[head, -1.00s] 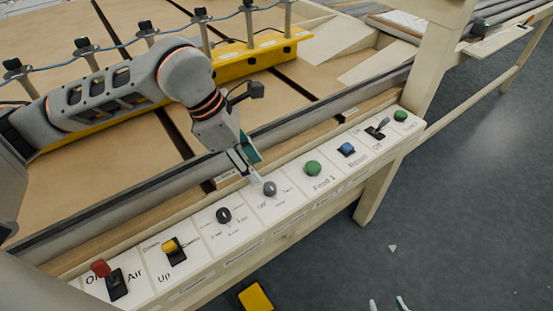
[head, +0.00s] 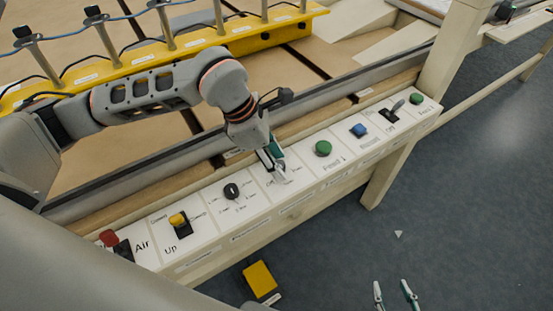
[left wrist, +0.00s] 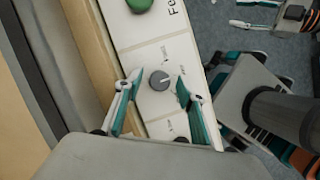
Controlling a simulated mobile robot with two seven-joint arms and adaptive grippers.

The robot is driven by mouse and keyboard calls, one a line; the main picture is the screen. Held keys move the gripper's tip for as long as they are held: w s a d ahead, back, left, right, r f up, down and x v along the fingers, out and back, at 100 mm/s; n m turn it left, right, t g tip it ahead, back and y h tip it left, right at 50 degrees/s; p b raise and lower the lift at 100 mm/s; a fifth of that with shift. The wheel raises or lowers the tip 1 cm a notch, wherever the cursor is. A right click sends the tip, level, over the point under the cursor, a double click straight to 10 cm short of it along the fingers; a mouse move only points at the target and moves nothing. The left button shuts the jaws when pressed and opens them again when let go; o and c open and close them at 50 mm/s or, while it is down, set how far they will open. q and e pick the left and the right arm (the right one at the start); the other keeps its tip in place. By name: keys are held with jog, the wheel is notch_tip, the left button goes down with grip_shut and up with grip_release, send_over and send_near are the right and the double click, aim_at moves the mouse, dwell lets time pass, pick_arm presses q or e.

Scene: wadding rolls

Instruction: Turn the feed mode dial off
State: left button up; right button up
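A round grey dial (left wrist: 159,81) with a light pointer mark sits on the white control panel (left wrist: 125,25); small print around it is hard to read. In the head view, my left gripper (head: 279,179) is over that dial and mostly hides it. In the left wrist view, my left gripper (left wrist: 159,77) is open, one finger on each side of the dial, with gaps visible; its height over the panel is hard to judge. My right gripper (head: 393,292) is open and empty, low over the floor at the bottom right.
A black dial (head: 231,191) and a yellow-topped lever (head: 178,220) lie left of the grey dial. A green button (head: 323,148), a blue button (head: 358,130) and a switch (head: 392,113) lie right. A yellow pedal (head: 260,279) is on the floor.

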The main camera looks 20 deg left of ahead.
pick_arm(q)
jog(key=c, duration=0.9)
jog(key=shift+c, duration=1)
pick_arm(e)
jog(key=shift+s+f, duration=0.55)
jog(key=shift+s, duration=0.05)
pick_arm(q)
jog(key=shift+m, duration=0.4)
jog(key=m, duration=0.1)
jog(key=m+g, duration=0.1)
jog(key=m, duration=0.1)
jog(key=shift+w+r+m+g, duration=0.1)
jog(key=shift+w+m+g, duration=0.15)
jog(key=shift+m+g, duration=0.15)
jog(key=m+g, duration=0.1)
jog(key=m, duration=0.3)
jog(key=shift+w+g, duration=0.1)
jog(key=shift+g, duration=0.3)
jog(key=shift+m+g+y+b, duration=0.3)
jog(key=shift+m+g+b, duration=0.1)
jog(key=shift+m, duration=1.2)
pick_arm(e)
jog(key=shift+w+d+f, duration=0.1)
jog(key=shift+w, duration=0.15)
